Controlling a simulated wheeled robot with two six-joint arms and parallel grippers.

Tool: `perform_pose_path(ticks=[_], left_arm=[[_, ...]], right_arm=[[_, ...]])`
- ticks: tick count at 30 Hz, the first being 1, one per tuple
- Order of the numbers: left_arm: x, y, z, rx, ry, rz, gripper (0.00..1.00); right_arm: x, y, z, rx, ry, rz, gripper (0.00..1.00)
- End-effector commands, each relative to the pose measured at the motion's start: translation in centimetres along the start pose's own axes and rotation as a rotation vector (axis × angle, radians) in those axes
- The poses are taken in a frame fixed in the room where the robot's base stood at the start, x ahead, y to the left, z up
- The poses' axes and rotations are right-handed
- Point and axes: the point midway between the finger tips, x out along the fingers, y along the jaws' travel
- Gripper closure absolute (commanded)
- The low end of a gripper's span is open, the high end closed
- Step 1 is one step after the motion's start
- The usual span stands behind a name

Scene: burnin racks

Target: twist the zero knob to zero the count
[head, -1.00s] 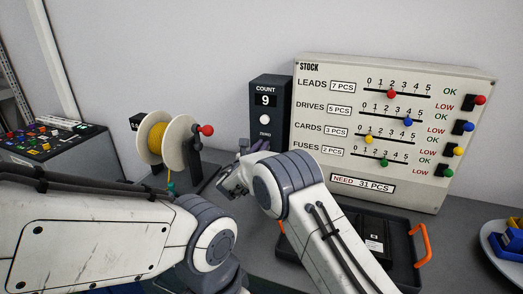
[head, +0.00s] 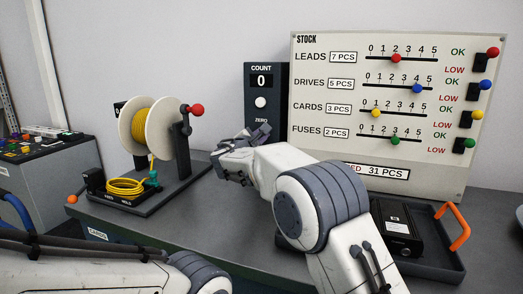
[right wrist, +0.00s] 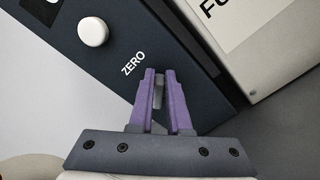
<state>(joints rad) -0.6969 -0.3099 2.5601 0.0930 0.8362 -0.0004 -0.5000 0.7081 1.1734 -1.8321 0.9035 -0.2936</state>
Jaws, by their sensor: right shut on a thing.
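The dark count box (head: 281,125) stands against the wall, left of the stock board, and its display (head: 262,81) reads 0. A round white button (head: 260,102) sits above the ZERO label, and shows in the right wrist view (right wrist: 93,32). My right gripper (head: 258,134) is at the lower front of the box. In the right wrist view its purple fingers (right wrist: 159,78) are closed just below the ZERO label around a small grey piece (right wrist: 158,93), which looks like the zero knob and is mostly hidden by them. My left gripper is out of view.
The stock board (head: 340,42) with coloured sliders and switches stands right of the box. A black tray (head: 440,262) with an orange handle holds a dark device (head: 397,232) in front. A cable reel (head: 138,125) and yellow coil (head: 125,186) are at left.

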Motion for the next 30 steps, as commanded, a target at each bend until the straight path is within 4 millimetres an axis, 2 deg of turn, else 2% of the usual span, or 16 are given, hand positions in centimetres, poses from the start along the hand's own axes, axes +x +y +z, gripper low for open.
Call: perform_pose_path(ticks=[1, 9, 25, 26, 27, 28, 30], left_arm=[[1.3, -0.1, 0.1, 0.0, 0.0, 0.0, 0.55], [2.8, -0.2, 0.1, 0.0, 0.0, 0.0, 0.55], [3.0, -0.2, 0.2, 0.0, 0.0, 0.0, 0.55], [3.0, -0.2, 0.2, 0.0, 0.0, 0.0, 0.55], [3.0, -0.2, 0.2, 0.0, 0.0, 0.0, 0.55], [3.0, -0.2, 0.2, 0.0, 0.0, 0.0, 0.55], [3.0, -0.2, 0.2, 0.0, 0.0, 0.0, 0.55]], right_arm=[[0.0, -1.0, -1.3, 0.018, 0.018, -0.004, 1.0], [-0.1, -0.8, -1.2, 0.11, 0.019, -0.006, 1.0], [-0.1, -0.6, -1.0, 0.132, 0.02, -0.004, 1.0], [-0.1, -0.6, -1.0, 0.132, 0.02, -0.004, 0.8], [-0.1, -0.6, -1.1, 0.132, 0.021, -0.004, 0.65], [-0.1, -0.6, -1.0, 0.132, 0.02, -0.004, 0.54], [-0.1, -0.5, -0.8, 0.134, 0.017, -0.003, 0.54]])
